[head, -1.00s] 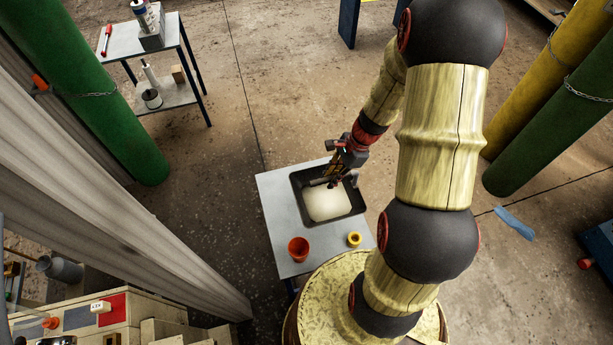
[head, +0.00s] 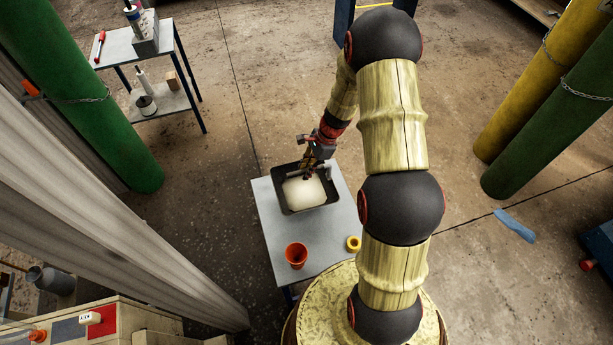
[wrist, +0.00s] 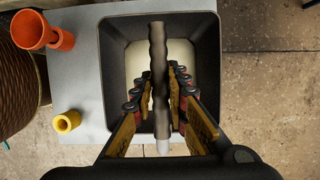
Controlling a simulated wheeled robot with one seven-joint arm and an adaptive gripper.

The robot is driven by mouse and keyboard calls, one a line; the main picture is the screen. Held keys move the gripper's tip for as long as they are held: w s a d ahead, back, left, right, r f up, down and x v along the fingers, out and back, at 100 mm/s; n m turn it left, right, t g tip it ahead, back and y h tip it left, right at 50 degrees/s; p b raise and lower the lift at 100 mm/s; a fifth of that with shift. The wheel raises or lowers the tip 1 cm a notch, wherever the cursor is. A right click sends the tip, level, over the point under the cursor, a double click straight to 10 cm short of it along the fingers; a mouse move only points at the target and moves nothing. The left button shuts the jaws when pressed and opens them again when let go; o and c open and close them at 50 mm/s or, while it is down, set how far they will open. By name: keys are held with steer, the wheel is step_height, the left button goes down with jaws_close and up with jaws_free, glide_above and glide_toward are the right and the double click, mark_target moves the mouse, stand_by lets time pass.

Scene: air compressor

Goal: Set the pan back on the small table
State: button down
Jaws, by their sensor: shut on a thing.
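The pan (head: 323,203) is a black rectangular tray with pale content. It is over the far part of the small grey table (head: 270,228), and its far rim reaches past the table's far edge in the head view. I cannot tell whether its bottom touches the top. In the wrist view the pan (wrist: 112,75) lies below my fingers, with a dark bar (wrist: 158,60) running lengthwise over it. My gripper (head: 308,177) is shut on this bar, which seems to be the pan's handle. The fingers (wrist: 160,92) hide part of it.
An orange cup (head: 296,256) and a yellow ring-like piece (head: 353,244) stand on the table's near part. A second table (head: 118,48) with tools is at the far left. Green and yellow cylinders flank the area. Open floor lies beyond the small table.

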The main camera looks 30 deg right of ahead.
steer(key=shift+f+b, duration=0.5)
steer(key=shift+f, duration=1.1)
steer(key=c, duration=1.8)
jaws_free()
steer(key=shift+o, duration=0.3)
steer(key=shift+r, duration=0.1)
